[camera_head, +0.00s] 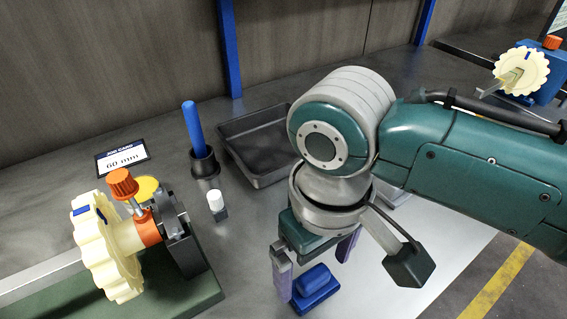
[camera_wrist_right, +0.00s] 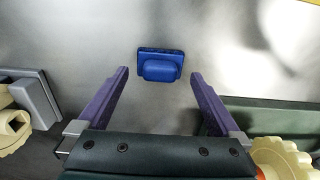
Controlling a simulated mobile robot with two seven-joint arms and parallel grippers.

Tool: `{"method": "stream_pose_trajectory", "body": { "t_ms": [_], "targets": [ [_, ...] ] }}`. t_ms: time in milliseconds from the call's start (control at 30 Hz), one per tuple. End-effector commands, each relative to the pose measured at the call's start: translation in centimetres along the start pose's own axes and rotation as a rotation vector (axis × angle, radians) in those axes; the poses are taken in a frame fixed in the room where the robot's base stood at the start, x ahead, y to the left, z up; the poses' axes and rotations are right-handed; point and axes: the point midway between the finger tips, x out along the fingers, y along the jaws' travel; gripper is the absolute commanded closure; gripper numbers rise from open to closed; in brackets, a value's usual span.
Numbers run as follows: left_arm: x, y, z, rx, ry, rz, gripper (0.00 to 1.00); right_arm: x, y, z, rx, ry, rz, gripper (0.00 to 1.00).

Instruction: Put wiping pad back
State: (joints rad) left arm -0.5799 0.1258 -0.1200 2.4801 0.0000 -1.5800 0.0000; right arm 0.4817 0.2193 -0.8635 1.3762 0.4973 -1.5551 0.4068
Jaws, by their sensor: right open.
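The wiping pad is a blue block with a rounded raised grip (camera_head: 315,284), lying on the grey work surface at the bottom centre of the head view. In the right wrist view the pad (camera_wrist_right: 160,66) is centred between the fingertips, with clear gaps on both sides. My right gripper (camera_head: 315,273) points down over the pad with its purple fingers spread; it is open and empty. Its fingers also frame the right wrist view (camera_wrist_right: 159,74). The pad looks untouched. My left gripper is not in view.
A black tray (camera_head: 262,152) stands behind my right arm, partly hidden by it. Left of it are a dark cup (camera_head: 204,163) with a blue-handled tool, a small white-topped bottle (camera_head: 216,206), a job card (camera_head: 122,158) and a cream-wheeled fixture (camera_head: 105,245) on a green base.

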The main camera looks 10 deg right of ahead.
Motion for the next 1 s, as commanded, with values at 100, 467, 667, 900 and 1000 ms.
{"method": "stream_pose_trajectory", "body": {
  "t_ms": [100,467,667,900,1000],
  "targets": [
    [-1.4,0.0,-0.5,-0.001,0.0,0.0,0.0,-3.4,0.0,-0.1,0.0,0.005,-0.002,0.0],
    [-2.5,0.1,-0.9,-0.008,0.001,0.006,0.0,-8.6,0.0,-0.1,0.001,0.001,-0.001,0.0],
    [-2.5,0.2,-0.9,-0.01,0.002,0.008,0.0,-8.7,-0.4,0.2,-0.004,0.007,-0.015,0.0],
    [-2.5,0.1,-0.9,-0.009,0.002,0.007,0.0,-7.7,-3.5,3.8,-0.004,0.143,-0.153,0.0],
    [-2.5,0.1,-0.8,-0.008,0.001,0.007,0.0,-7.8,-2.7,6.2,0.046,0.221,-0.16,0.0]
  ]
}}
